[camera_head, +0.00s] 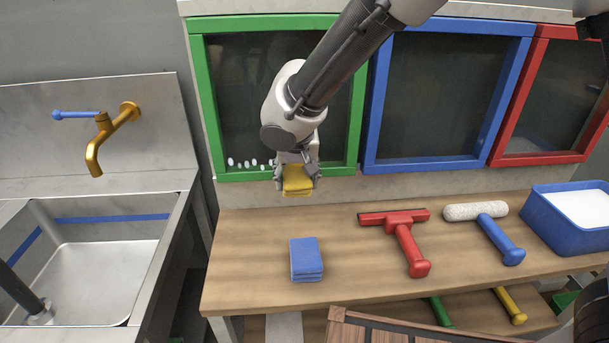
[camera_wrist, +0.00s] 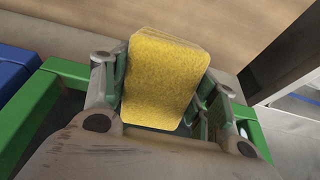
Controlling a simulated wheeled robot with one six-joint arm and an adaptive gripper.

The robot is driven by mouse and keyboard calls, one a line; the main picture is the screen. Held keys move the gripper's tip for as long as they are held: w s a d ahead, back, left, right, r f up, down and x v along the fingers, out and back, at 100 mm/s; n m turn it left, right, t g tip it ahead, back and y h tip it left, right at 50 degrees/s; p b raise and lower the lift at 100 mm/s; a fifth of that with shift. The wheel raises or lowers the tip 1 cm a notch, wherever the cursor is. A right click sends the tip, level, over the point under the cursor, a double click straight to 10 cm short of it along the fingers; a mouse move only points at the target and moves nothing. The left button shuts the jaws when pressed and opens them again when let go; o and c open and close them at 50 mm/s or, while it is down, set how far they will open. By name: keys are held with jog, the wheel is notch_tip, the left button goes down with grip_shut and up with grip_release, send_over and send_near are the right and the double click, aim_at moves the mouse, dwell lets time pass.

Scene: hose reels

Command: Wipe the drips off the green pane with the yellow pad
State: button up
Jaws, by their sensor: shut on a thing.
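My gripper (camera_head: 296,182) is shut on the yellow pad (camera_head: 297,181) and holds it in front of the lower edge of the green pane (camera_head: 229,76), above the back of the bench. In the wrist view the yellow pad (camera_wrist: 162,80) sits between the two fingers, with the green frame (camera_wrist: 40,100) behind. White drips (camera_head: 243,163) show in a row low on the pane, left of my gripper. My arm hides the pane's middle and part of its right side, so I cannot tell whether drips are there. I cannot tell whether the pad touches the frame.
A blue pad (camera_head: 306,259), a red squeegee (camera_head: 405,238), a roller with a blue handle (camera_head: 487,226) and a blue tub (camera_head: 572,228) are on the bench. Blue-framed (camera_head: 447,95) and red-framed (camera_head: 550,95) panes stand right. A sink (camera_head: 100,260) with a brass tap (camera_head: 108,130) is left.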

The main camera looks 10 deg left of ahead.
jog(key=shift+s+a+r, duration=0.1)
jog(key=shift+s+a, duration=0.2)
jog(key=shift+a, duration=0.75)
jog(key=shift+s+a+f, duration=0.1)
jog(key=shift+s+a, duration=0.2)
jog(key=shift+a, duration=0.8)
jog(key=shift+s+a+r, duration=0.1)
jog(key=shift+s+a, duration=0.2)
jog(key=shift+a, duration=0.75)
jog(key=shift+s+a, duration=0.35)
jog(key=shift+a, duration=0.55)
jog(key=shift+s+a, duration=0.4)
jog(key=shift+a, duration=0.5)
jog(key=shift+s+a, duration=0.35)
jog(key=shift+a, duration=0.55)
jog(key=shift+s+a, duration=0.2)
jog(key=shift+a, duration=0.65)
jog(key=shift+s+a, duration=0.15)
jog(key=shift+a, duration=0.7)
jog(key=shift+s, duration=0.1)
jog(key=s+d, duration=0.2)
jog(key=s, duration=0.4)
jog(key=shift+s, duration=0.3)
jog(key=shift+w+d, duration=0.1)
jog(key=shift+d, duration=0.05)
